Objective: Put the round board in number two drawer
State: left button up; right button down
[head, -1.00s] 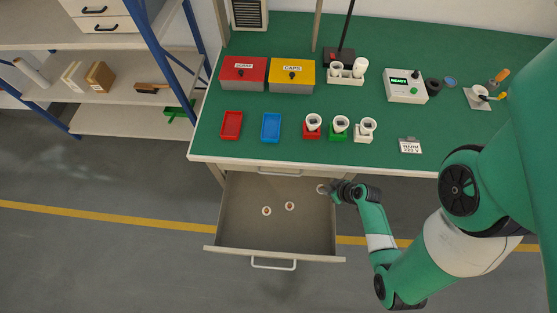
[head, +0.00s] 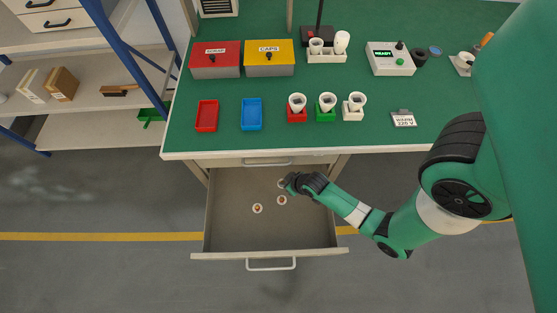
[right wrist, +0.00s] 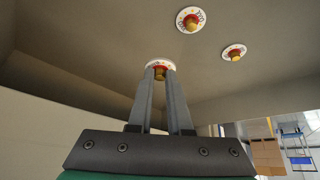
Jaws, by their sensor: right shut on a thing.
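My right gripper (head: 284,183) is over the back right part of the open drawer (head: 225,235), below the bench's front edge. In the right wrist view its fingers (right wrist: 160,78) are shut on a round board (right wrist: 158,65), a small white disc with a red and yellow centre. In the head view the held board is mostly hidden by the gripper. Two similar round boards lie apart on the drawer floor, one to the left (head: 257,208) and one nearer the gripper (head: 282,200). No number shows on the drawer. My left gripper is not in view.
A shut drawer with a handle (head: 268,162) sits just above the open one. The green bench (head: 220,140) carries red and blue trays, bulb holders, scrap and caps boxes and a tester (head: 390,60). The drawer's front and left floor are clear.

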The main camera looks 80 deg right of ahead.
aim_at(275, 188)
jog(key=shift+w+a+f, duration=0.1)
jog(key=shift+w+f, duration=0.5)
jog(key=shift+f, duration=0.35)
jog(key=shift+w+f, duration=0.1)
jog(key=shift+w, duration=0.15)
jog(key=shift+w+f+b, duration=0.1)
jog(key=shift+f+b, duration=0.1)
jog(key=shift+b, duration=0.25)
jog(key=f+b, duration=0.2)
jog(key=f, duration=0.1)
jog(key=shift+w+a, duration=0.1)
jog(key=shift+w, duration=0.2)
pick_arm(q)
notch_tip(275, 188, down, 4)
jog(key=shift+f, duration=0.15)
pick_arm(e)
jog(key=shift+s+f, duration=0.1)
jog(key=shift+f, duration=0.15)
jog(key=shift+f, duration=0.2)
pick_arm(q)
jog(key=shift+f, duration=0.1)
pick_arm(e)
jog(key=c, duration=0.8)
grip_release()
jog(key=shift+c, duration=0.2)
